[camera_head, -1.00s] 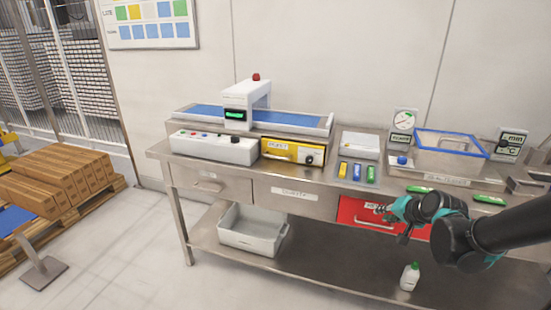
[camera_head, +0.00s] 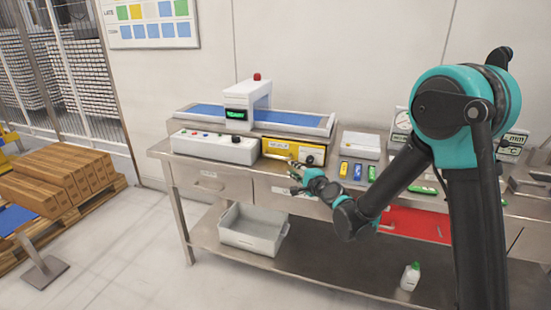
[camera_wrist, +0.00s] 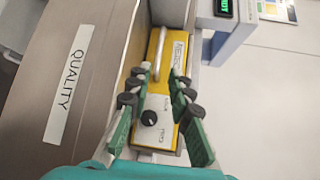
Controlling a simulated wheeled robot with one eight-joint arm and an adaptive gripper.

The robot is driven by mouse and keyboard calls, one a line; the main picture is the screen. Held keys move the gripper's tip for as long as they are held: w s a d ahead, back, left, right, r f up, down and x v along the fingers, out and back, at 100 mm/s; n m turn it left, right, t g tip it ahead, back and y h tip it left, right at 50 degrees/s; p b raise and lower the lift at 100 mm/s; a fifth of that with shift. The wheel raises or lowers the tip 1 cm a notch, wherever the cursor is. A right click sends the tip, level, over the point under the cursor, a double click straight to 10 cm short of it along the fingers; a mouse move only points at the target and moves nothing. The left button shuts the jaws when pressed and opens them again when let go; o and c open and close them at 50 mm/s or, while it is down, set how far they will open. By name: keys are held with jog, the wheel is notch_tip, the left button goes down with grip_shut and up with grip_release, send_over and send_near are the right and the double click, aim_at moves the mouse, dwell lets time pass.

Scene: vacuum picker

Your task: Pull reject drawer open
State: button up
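The reject drawer (camera_head: 283,148) has a yellow front under the conveyor on the bench, and it looks shut. In the wrist view its yellow front (camera_wrist: 172,55) shows a label, a pale bar handle (camera_wrist: 160,52) and a white plate with a black knob (camera_wrist: 149,118). My gripper (camera_head: 293,172) is just in front of and below the yellow front. In the wrist view my gripper (camera_wrist: 161,74) is open, with green fingers on either side of the yellow front. The handle appears beyond the fingertips, and nothing is between the fingers. I cannot tell the exact gap to the handle.
A steel drawer labelled QUALITY (camera_wrist: 70,82) lies beside the fingers in the wrist view. The conveyor (camera_head: 290,119) stands above. A grey bin (camera_head: 250,240) and white bottle (camera_head: 411,277) sit on the lower shelf.

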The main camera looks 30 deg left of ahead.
aim_at(276, 157)
jog(key=x, duration=1.5)
jog(key=shift+w+a, duration=0.15)
jog(key=shift+w, duration=0.05)
grip_shut()
